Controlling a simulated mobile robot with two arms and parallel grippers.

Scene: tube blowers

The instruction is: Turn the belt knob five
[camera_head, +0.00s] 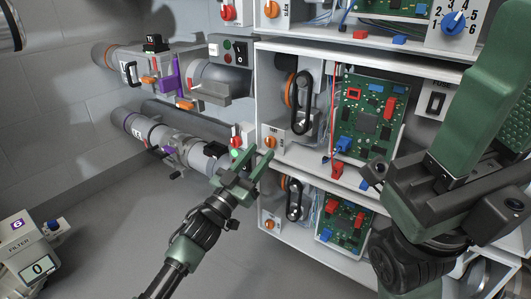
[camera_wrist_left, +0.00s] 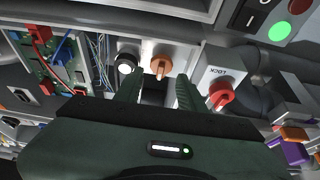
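An orange knob (camera_head: 270,142) sits on a small light box at the left end of the middle shelf, below a black belt loop (camera_head: 302,104). My left gripper (camera_head: 252,162) is open just below and in front of this knob. In the left wrist view the orange knob (camera_wrist_left: 161,66) lies ahead, between the open fingertips (camera_wrist_left: 158,84), with no clear contact. A blue knob (camera_head: 453,22) on a white dial marked 1 to 6 is at the top right. My right gripper (camera_head: 495,110) is large and close at the right; its fingertips cannot be made out.
A red lock knob (camera_wrist_left: 221,96) and a round white-topped button (camera_wrist_left: 125,64) flank the orange knob. A green circuit board (camera_head: 370,115) stands right of the belt. Grey tubes with clamps (camera_head: 175,145) run at the left. Open floor lies below the left arm.

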